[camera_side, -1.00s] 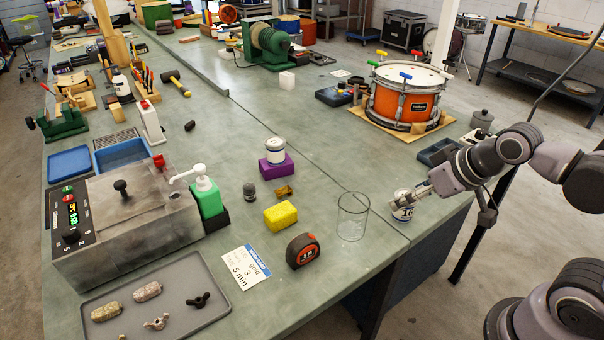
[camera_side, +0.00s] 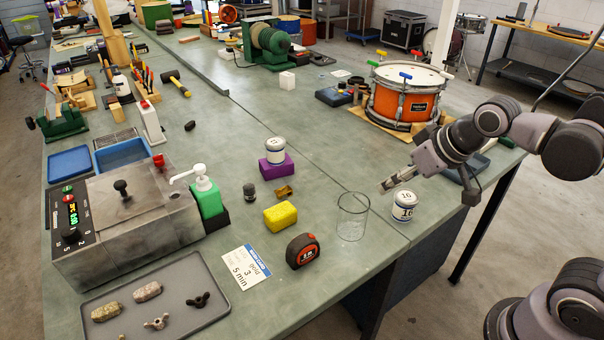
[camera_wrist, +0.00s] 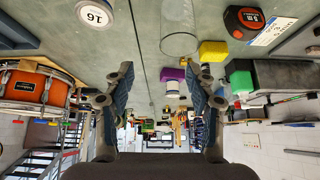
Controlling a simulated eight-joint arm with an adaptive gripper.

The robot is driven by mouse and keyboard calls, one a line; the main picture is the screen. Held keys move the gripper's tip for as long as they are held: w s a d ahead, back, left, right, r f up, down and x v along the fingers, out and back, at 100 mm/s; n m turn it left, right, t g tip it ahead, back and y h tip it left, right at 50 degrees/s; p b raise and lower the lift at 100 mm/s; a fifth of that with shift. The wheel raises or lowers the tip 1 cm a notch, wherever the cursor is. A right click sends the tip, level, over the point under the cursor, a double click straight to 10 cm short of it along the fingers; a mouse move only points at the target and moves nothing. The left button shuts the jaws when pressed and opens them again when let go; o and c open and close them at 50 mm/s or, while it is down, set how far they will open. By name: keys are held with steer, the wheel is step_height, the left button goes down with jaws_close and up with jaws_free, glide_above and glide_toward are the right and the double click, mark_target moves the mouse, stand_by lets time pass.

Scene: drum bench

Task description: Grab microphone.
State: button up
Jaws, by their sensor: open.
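I cannot pick out a microphone for certain in either view. A small dark grey, ridged-looking piece (camera_side: 250,191) stands on the bench left of the yellow block; it is too small to identify. My gripper (camera_side: 385,187) is in the air above the bench's right edge, near the glass beaker (camera_side: 352,217) and a white jar marked 16 (camera_side: 404,208). In the wrist view my gripper (camera_wrist: 162,90) has its two fingers spread wide with nothing held between them. The jar (camera_wrist: 95,14) lies outside the fingers, at the top left there.
A yellow block (camera_side: 281,216), a tape measure (camera_side: 303,251) and a purple block (camera_side: 276,166) bearing another jar (camera_side: 275,150) stand left of the beaker. The orange drum (camera_side: 405,98) is behind my gripper. Bare bench lies behind the purple block.

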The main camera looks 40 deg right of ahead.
steer(key=w+a+r, duration=0.3)
steer(key=w, duration=0.4)
steer(key=g, duration=0.2)
glide_toward(249, 186)
steer(key=shift+m+h, duration=0.3)
steer(key=shift+m, duration=0.1)
steer(key=x, duration=1.1)
steer(key=shift+a, duration=0.2)
jaws_close()
